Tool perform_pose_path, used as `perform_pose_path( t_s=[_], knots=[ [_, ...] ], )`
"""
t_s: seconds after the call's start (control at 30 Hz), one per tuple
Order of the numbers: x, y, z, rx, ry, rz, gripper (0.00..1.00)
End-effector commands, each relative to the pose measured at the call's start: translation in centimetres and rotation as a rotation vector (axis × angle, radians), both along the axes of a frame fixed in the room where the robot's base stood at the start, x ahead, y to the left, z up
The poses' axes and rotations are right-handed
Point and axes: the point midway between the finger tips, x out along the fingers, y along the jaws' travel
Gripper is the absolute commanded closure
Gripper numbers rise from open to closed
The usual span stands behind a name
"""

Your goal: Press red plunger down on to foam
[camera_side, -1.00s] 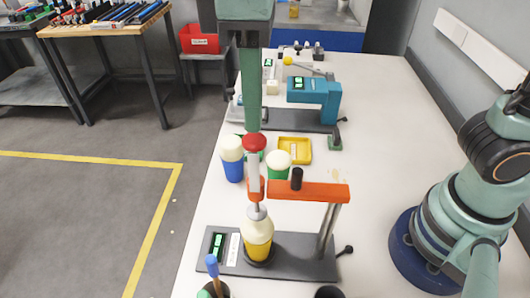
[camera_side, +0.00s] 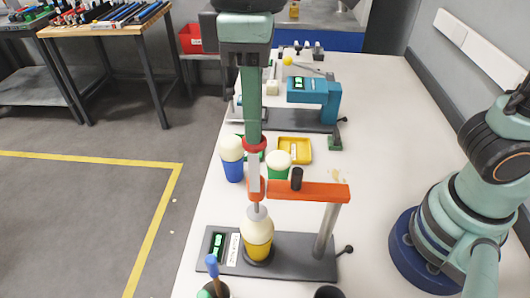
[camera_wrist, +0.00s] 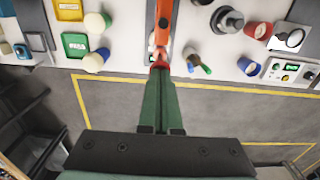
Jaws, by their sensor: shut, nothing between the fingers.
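The red plunger (camera_side: 254,149) stands upright in the orange arm (camera_side: 308,191) of a press stand. Below the arm its pale rod ends in a grey foot at the top of the cream foam (camera_side: 257,228). The foam stands above a yellow cup (camera_side: 258,251) on the dark base. My gripper (camera_side: 254,140) points down, fingers shut and empty, with its tips at the top of the red knob. The fingers hide part of the knob. In the wrist view my gripper (camera_wrist: 160,76) also meets the red plunger (camera_wrist: 159,65). I cannot tell how deep the foot sits.
A blue cup with foam (camera_side: 232,158) and a green one (camera_side: 278,163) stand behind the press. A yellow tray (camera_side: 295,150) and a teal press (camera_side: 315,92) are farther back. A blue-handled tool (camera_side: 212,266) stands in front.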

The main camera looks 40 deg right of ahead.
Motion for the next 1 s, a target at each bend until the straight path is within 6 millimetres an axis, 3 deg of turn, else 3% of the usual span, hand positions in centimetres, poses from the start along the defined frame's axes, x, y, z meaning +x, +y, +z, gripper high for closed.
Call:
perform_pose_path(
  t_s=[1.0],
  knots=[
    [0.0,0.0,-2.4,-0.002,0.002,0.0,1.0]
  ],
)
